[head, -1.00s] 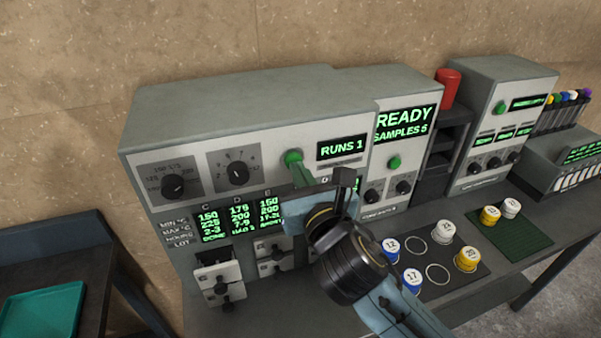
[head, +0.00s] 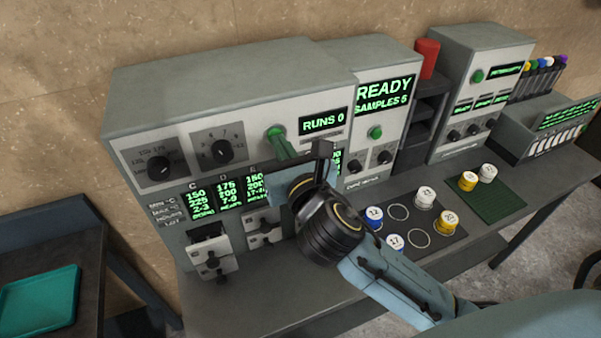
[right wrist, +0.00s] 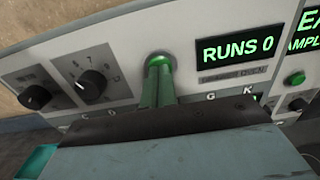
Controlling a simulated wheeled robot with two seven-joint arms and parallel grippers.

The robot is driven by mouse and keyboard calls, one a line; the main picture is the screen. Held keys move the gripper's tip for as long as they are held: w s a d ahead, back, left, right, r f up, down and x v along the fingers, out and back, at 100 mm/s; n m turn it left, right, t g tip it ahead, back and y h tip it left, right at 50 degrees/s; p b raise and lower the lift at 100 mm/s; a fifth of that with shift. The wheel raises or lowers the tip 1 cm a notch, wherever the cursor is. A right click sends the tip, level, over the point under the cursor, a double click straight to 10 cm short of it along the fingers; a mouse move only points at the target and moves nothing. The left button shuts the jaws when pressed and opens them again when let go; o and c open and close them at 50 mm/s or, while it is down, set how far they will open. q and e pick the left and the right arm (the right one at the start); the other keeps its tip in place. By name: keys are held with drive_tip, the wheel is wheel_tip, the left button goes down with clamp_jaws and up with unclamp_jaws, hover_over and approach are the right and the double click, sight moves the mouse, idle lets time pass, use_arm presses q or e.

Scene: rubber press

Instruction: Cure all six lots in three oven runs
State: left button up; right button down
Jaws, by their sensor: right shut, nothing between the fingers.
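The grey curing oven (head: 230,80) stands against the wall; its display (head: 323,121) reads RUNS 0. Its lot panel (head: 224,193) has green columns headed C, D and E; more is hidden behind my right arm. My right gripper (head: 280,138) is shut and empty, its green fingertips at the green button (head: 274,130) on the oven front. In the right wrist view the fingers (right wrist: 159,70) cover most of that button. Small drawers (head: 210,252) sit below the panel. Numbered cups, such as a blue one (head: 373,219) and a yellow one (head: 446,222), stand on the bench. My left gripper is out of view.
The neighbouring unit's screen (head: 385,94) reads READY, SAMPLES 5. A dark green mat (head: 499,203) holds a yellow cup (head: 468,181) and a white cup (head: 488,173). A red cylinder (head: 427,58) stands above dark shelves. A teal tray (head: 40,300) lies at left.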

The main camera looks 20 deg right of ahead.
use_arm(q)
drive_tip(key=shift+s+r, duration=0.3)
use_arm(e)
drive_tip(key=s, duration=1.3)
drive_tip(key=shift+a, duration=0.3)
drive_tip(key=shift+s+f, duration=0.1)
